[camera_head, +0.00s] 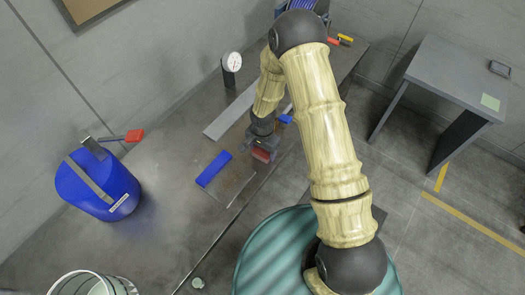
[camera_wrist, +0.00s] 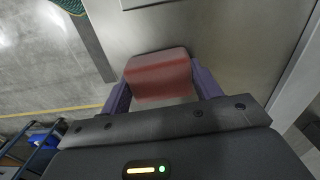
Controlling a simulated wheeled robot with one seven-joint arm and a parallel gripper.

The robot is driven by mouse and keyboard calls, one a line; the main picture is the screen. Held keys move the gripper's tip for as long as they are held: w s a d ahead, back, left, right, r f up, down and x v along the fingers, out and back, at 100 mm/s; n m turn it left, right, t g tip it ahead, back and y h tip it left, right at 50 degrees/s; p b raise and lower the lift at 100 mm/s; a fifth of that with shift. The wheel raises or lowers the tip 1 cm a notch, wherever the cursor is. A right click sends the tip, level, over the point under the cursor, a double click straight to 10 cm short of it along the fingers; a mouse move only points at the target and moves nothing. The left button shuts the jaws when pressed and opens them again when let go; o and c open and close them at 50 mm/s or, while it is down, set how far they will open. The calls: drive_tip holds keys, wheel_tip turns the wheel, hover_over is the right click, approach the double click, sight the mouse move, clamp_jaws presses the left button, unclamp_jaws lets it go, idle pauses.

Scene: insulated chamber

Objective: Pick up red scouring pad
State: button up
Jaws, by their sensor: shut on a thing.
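The red scouring pad (camera_wrist: 158,75) sits between the two purple fingers of my gripper (camera_wrist: 160,92) in the wrist view. The fingers touch its left and right sides. In the head view the red pad (camera_head: 261,155) shows at the end of my arm, over the grey workbench. My gripper (camera_head: 262,146) is shut on the pad. I cannot tell whether the pad is clear of the bench surface.
A blue-edged flat scraper (camera_head: 213,169) lies just left of my gripper. A long grey plate (camera_head: 230,115) and a white dial gauge (camera_head: 232,62) are behind. A grey side table (camera_head: 464,72) is at right.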

wheel_tip(320, 180, up, 10)
drive_tip(key=shift+b, duration=1)
